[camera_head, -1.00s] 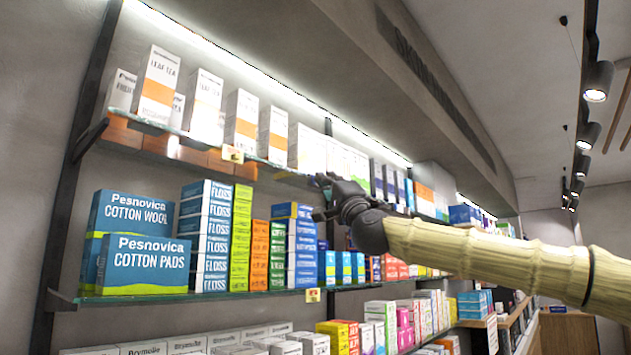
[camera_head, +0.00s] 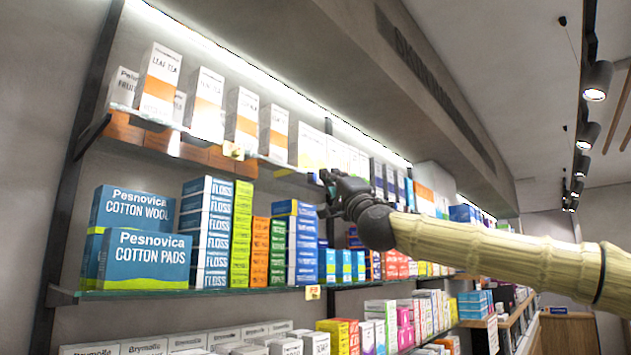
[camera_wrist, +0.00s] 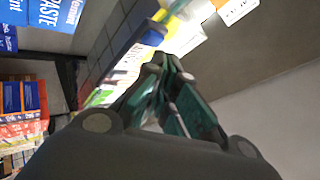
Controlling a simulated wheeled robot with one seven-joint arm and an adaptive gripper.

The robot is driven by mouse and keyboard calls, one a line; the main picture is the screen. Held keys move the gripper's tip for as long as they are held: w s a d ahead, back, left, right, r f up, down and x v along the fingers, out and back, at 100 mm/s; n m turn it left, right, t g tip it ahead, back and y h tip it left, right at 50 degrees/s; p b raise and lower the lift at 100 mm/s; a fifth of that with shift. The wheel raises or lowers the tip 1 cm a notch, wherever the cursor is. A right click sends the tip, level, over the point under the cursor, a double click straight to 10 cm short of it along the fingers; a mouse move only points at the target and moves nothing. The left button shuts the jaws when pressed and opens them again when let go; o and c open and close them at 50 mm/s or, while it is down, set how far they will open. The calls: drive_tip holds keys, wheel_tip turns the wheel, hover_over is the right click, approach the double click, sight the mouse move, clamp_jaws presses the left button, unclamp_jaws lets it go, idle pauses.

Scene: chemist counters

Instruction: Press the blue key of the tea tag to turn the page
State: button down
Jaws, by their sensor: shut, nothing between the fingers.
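The tea tag (camera_head: 233,151) is a small yellowish-white label on the front edge of the upper glass shelf, below the white and orange tea boxes (camera_head: 158,80). It is too small for me to make out its blue key. My gripper (camera_head: 324,188) is to the right of the tag and a little lower in the head view, apart from it, in front of the shelves. In the wrist view my gripper's fingertips (camera_wrist: 167,62) are close together with nothing seen between them. I cannot pick out the tag in the wrist view.
The upper shelf holds a long row of boxes. Cotton boxes (camera_head: 146,259) and floss stacks (camera_head: 206,235) stand on the shelf below. Another tag (camera_head: 313,293) is on the lower shelf's edge. The space in front of the shelves, left of my gripper, looks clear.

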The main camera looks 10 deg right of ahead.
drive_tip(key=shift+s+d, duration=0.1)
idle(0.3)
drive_tip(key=s+d+b, duration=0.1)
drive_tip(key=s, duration=0.1)
drive_tip(key=s+d+b, duration=0.1)
drive_tip(key=s+d, duration=0.1)
idle(0.5)
drive_tip(key=shift+w+a, duration=0.1)
idle(0.6)
